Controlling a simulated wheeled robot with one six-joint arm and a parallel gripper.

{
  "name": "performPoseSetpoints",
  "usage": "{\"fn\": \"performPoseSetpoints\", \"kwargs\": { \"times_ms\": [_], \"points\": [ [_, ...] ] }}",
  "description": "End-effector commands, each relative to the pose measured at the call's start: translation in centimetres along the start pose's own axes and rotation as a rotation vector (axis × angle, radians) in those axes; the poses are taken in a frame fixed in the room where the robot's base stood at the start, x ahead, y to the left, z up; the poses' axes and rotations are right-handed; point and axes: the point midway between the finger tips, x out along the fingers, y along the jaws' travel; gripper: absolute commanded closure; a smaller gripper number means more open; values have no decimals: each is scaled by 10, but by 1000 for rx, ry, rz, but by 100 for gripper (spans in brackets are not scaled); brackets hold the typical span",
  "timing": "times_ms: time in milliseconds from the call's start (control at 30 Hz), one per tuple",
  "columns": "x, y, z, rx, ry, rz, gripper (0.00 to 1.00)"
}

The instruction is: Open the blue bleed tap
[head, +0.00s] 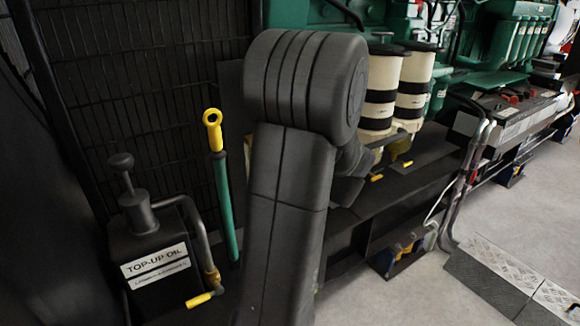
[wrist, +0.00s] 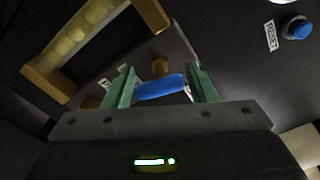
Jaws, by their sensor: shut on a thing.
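The blue bleed tap (wrist: 162,87) shows in the wrist view as a short blue handle, slightly tilted. My gripper (wrist: 162,88) has its two green fingers at either end of the blue handle, and it is shut on the tap. The tap's stem and mount are partly hidden behind the handle. In the head view my arm covers the gripper and the tap, so neither shows there.
In the wrist view a yellow-brown handle or frame (wrist: 68,48) lies close at upper left. A blue button (wrist: 297,27) beside a label sits at upper right. In the head view a top-up oil can (head: 150,250) and a dipstick (head: 222,190) stand left of my arm; pale filters (head: 413,85) stand right.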

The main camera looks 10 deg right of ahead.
Motion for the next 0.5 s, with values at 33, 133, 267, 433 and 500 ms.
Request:
{"fn": "performPoseSetpoints", "kwargs": {
  "times_ms": [33, 133, 267, 433, 500],
  "points": [
    [0, 7, -4, -46, -3, -5, 71],
    [0, 6, -4, -136, -2, -5, 71],
    [0, 6, -3, -252, -3, -5, 71],
    [0, 6, -3, -400, -2, -5, 71],
    [0, 5, -3, -456, -1, -5, 71]
  ]
}}
